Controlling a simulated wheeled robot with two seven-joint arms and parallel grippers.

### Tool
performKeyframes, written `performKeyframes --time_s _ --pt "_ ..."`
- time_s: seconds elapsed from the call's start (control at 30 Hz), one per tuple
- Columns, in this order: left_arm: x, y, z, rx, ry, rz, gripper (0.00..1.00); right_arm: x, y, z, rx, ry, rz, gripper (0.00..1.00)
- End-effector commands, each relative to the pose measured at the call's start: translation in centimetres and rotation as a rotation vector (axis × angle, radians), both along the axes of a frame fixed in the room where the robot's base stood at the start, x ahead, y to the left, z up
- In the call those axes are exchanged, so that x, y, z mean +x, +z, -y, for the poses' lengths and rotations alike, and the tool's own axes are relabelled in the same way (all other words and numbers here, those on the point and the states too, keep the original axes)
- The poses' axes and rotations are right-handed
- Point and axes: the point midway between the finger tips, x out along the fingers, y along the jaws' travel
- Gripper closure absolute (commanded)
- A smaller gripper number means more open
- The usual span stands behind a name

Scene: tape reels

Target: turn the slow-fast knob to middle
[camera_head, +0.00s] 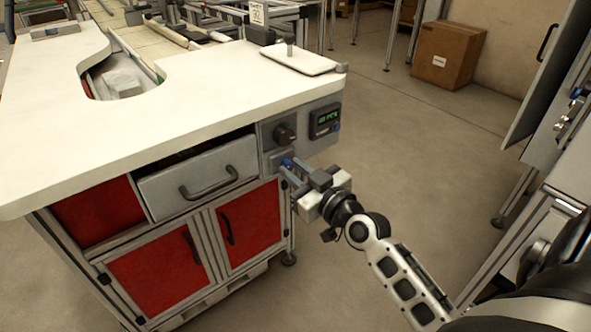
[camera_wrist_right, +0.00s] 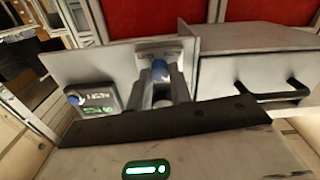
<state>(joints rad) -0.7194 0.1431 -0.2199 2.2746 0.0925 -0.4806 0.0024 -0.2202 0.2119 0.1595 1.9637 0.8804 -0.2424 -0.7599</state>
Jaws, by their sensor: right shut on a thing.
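A grey control panel (camera_head: 302,131) is on the right front corner of the white-topped workbench. It bears a black knob (camera_head: 285,134), a green-lit display (camera_head: 325,121) and a lower blue knob (camera_head: 287,162). No slow-fast label is legible. My right gripper (camera_head: 286,171) is at the lower part of the panel, shut on the blue knob. In the right wrist view, the blue knob (camera_wrist_right: 160,70) sits between the fingers (camera_wrist_right: 161,85) of the gripper. The display (camera_wrist_right: 97,98) shows to the left there, and the black knob is hidden. My left gripper is out of view.
A grey drawer (camera_head: 198,178) with a dark handle is left of the panel, above red doors (camera_head: 250,222). The white worktop (camera_head: 150,125) overhangs the panel. Open floor lies to the right, with a grey cabinet (camera_head: 560,110) at the far right.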

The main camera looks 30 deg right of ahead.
Motion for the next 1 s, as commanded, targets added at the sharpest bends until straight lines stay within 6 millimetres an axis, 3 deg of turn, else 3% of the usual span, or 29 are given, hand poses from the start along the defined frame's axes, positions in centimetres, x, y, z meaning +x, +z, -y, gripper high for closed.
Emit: performKeyframes --time_s 0.7,1.0 --pt "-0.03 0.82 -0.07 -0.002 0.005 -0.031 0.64 0.0 0.05 0.07 0.543 0.0 -0.046 1.0" --pt "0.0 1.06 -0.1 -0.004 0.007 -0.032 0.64 0.0 0.0 0.05 0.684 0.0 -0.056 1.0"
